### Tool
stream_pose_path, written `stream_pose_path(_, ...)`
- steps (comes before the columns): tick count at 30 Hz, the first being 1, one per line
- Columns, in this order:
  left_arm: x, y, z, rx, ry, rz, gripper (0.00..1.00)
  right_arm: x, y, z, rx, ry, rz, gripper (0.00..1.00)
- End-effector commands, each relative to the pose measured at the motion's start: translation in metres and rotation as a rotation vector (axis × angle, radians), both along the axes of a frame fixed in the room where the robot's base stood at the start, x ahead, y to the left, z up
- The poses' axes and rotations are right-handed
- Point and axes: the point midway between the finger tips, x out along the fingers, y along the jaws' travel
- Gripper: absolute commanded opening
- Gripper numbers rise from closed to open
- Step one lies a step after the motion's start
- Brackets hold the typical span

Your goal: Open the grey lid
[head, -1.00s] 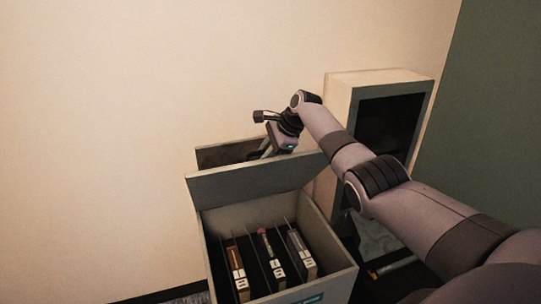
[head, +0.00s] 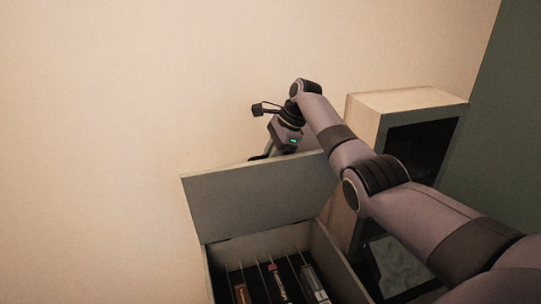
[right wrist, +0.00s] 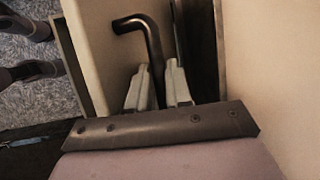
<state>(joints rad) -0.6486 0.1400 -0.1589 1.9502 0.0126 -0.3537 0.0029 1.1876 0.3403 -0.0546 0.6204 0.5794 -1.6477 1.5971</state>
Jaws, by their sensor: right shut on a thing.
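The grey lid (head: 255,195) stands raised at the back of the grey box in the head view, its broad face toward me. My right arm reaches over from the right, and its hand is just behind the lid's top edge, where the fingers are hidden. In the right wrist view my right gripper (right wrist: 159,82) is shut on a dark metal bent handle (right wrist: 150,40), which passes between the two pale fingers. My left gripper is not in view.
The open box (head: 212,272) holds several upright cases (head: 280,283) between thin dividers. A pale cabinet (head: 365,122) with a dark front stands close on the right, beside my right arm. A plain wall is behind, and the space left of the lid is clear.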

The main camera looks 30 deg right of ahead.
Motion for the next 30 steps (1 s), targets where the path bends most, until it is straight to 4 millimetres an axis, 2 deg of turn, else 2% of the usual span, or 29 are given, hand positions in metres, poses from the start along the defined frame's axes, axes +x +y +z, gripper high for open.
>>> stream_pose_path(16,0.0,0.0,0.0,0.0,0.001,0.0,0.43,-0.002,0.001,-0.002,0.002,0.015,0.0,0.0)
stream_pose_path(17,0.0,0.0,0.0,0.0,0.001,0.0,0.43,-0.002,0.001,-0.002,0.002,0.015,0.0,0.25)
stream_pose_path(26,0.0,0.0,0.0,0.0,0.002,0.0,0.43,-0.002,0.0,0.0,0.002,0.012,0.0,0.25)
stream_pose_path(30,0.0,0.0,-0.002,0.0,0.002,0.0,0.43,-0.005,-0.005,0.014,0.001,0.008,-0.001,0.25)
